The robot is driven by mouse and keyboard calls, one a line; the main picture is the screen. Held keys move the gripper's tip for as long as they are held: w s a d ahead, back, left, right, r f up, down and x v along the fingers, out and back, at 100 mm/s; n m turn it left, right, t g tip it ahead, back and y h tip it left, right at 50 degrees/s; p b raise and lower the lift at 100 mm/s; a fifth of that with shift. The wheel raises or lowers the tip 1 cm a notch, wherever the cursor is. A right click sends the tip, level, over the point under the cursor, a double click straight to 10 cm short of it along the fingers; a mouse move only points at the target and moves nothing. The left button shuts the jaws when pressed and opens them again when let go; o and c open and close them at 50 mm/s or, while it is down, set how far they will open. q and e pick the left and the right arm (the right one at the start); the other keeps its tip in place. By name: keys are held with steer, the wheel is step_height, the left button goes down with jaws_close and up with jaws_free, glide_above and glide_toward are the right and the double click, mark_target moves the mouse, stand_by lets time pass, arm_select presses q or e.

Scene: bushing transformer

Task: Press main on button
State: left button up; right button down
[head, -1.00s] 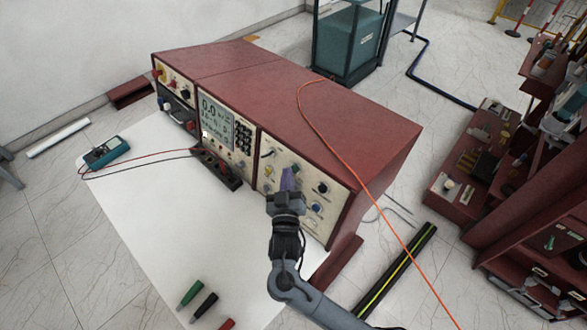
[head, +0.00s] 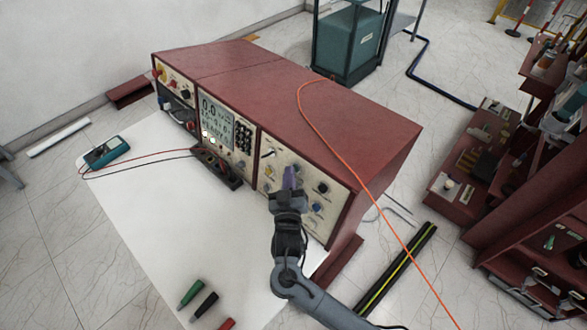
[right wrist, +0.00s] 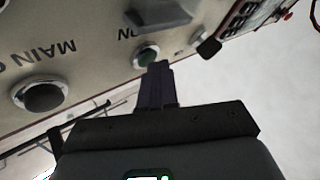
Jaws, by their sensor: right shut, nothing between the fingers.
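The red control cabinet (head: 330,120) has a cream front panel. In the right wrist view a green button (right wrist: 147,56) sits in a round collar by the lettering "ON", upside down. A dark round button (right wrist: 40,96) sits to the left by the lettering "MAIN". My right gripper (head: 290,177) is shut and empty, fingers pointing at the right-hand panel. In the right wrist view its fingertips (right wrist: 160,66) are at the lower right edge of the green button, overlapping it slightly. I cannot tell whether they touch. In the head view the gripper hides the button. My left gripper is not in view.
A blue meter (head: 106,152) with leads lies on the white sheet (head: 150,230), left of the cabinet. Several coloured plugs (head: 205,304) lie at the front. An orange cable (head: 355,160) runs over the cabinet and down its right side.

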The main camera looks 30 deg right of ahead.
stand_by(0.3)
steer(key=shift+s+a+r+p, duration=0.15)
steer(key=shift+a+p, duration=0.1)
steer(key=shift+a, duration=0.15)
steer(key=shift+s+a+r+p, duration=0.1)
steer(key=shift+s+a+p, duration=0.1)
steer(key=shift+a, duration=0.15)
steer(key=shift+a, duration=0.1)
steer(key=shift+s+a+r+p, duration=0.2)
steer(key=shift+s+a+p, duration=0.1)
steer(key=shift+a, duration=0.45)
steer(key=shift+s+a+r+p, duration=0.15)
steer(key=shift+s+a+p, duration=0.1)
steer(key=shift+a, duration=0.45)
steer(key=shift+s+a+r+p, duration=0.2)
steer(key=shift+s+a+p, duration=0.1)
steer(key=shift+a, duration=0.45)
